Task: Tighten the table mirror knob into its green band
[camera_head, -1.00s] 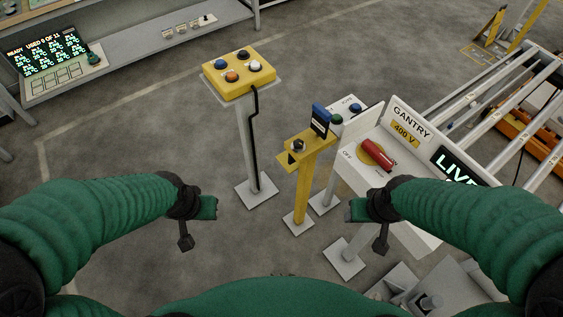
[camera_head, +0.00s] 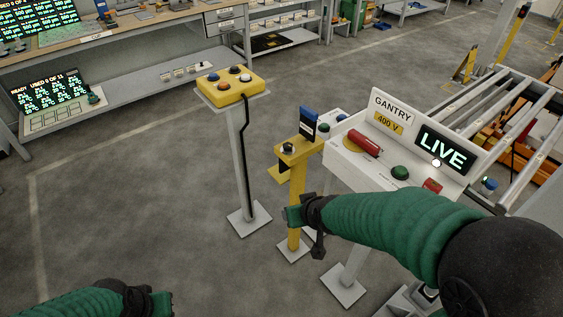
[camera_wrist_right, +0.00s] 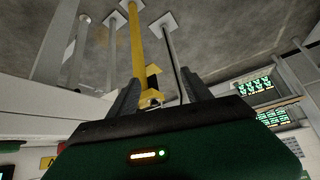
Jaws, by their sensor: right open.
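I cannot make out a label naming the table mirror knob or a green band. A yellow post (camera_head: 291,200) carries a small dark knob (camera_head: 288,148) on its top plate and a blue upright plate (camera_head: 308,122) behind it; I cannot tell if this is the task's knob. My right gripper (camera_head: 293,215) is in front of the post, below its top, apart from the knob. In the right wrist view, its two fingers (camera_wrist_right: 160,88) are spread, with the yellow post beyond them. My left gripper (camera_head: 160,303) is low at the frame's bottom edge; its jaw opening is unclear.
A yellow button box (camera_head: 226,87) stands on a grey pedestal left of the post. The white gantry panel (camera_head: 345,160), with a red handle (camera_head: 365,143) and LIVE display (camera_head: 445,148), stands close on the right. A bench (camera_head: 120,104) is at back left. Floor at left is clear.

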